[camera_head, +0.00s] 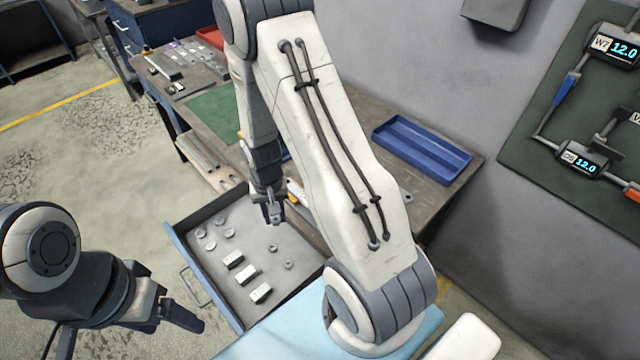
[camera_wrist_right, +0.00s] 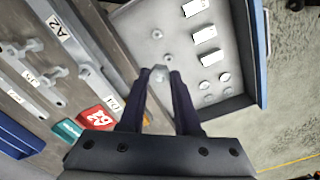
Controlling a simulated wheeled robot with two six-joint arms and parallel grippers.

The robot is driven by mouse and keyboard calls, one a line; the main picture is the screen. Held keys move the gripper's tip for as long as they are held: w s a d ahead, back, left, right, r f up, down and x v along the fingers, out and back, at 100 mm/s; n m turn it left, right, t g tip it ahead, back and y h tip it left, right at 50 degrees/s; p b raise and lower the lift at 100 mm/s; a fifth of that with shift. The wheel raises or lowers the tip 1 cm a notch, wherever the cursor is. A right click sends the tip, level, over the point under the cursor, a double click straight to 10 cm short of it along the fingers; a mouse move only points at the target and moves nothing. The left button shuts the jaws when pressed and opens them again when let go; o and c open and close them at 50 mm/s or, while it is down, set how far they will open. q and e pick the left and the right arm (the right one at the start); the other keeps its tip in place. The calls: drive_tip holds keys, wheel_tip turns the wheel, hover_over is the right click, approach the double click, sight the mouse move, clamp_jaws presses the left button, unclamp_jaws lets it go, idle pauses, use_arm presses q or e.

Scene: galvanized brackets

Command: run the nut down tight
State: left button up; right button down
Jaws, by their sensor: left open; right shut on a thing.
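My right gripper (camera_head: 272,214) hangs over the open drawer. In the right wrist view its two dark fingers (camera_wrist_right: 160,88) are closed on a small grey metal piece, a nut (camera_wrist_right: 159,74) by its look, held at the fingertips. Two loose nuts lie on the drawer floor, one (camera_wrist_right: 157,34) farther out and one (camera_wrist_right: 168,58) near the fingertips. A grey rail (camera_wrist_right: 85,45) with labels such as A2 carries bolts (camera_wrist_right: 54,76) sticking out, seen left of the gripper. My left gripper (camera_head: 165,308) is open and empty, low at the left, away from the drawer.
The drawer (camera_head: 180,240) also holds white boxes (camera_head: 246,274) and several round pieces (camera_head: 220,219). A blue tray (camera_head: 425,148) and a green mat (camera_head: 215,115) lie on the workbench. Red (camera_wrist_right: 97,117) and teal cards lie beside the rail. Gauges hang on the wall panel (camera_head: 535,180).

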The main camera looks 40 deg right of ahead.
drive_tip(key=s+d+m+p, duration=0.1)
drive_tip(key=d+m, duration=0.3)
drive_tip(key=m, duration=0.3)
drive_tip(key=d+m+p, duration=0.1)
drive_tip(key=d+m, duration=0.4)
drive_tip(key=m, duration=0.3)
drive_tip(key=s+d+r+m+p, duration=0.1)
drive_tip(key=d+m, duration=0.3)
drive_tip(key=m, duration=0.4)
drive_tip(key=shift+s+d+r+p, duration=0.1)
drive_tip(key=shift+s+d+p, duration=0.2)
drive_tip(key=shift+s+p, duration=0.1)
drive_tip(key=shift+f+m, duration=0.2)
drive_tip(key=shift+m, duration=0.2)
drive_tip(key=shift+f+b, duration=1.8)
drive_tip(key=shift+f, duration=0.25)
drive_tip(key=shift+f+b, duration=0.75)
drive_tip(key=shift+f, duration=0.2)
